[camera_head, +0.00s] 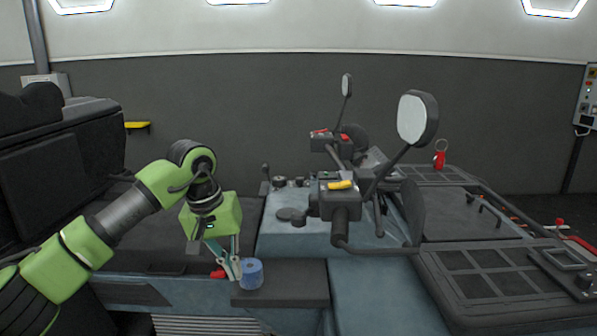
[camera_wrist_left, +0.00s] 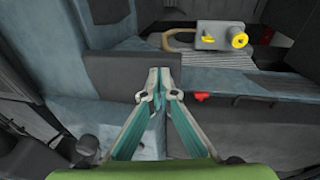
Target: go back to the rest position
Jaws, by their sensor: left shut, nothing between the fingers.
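My green left arm comes in from the left in the head view. Its left gripper (camera_head: 234,270) points down, with its fingertips together and nothing held. The left wrist view also shows the left gripper (camera_wrist_left: 158,92) with its tips closed together. A blue cylinder (camera_head: 251,274) stands on a dark ledge (camera_head: 300,284) just right of the fingertips in the head view. I cannot tell whether the fingers touch it. A small red part (camera_head: 218,274) shows just left of the fingertips. My right gripper is not in view.
A dark seat (camera_head: 60,160) stands at the left. A grid panel (camera_head: 490,280) lies at the front right. The air above the gripper is clear.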

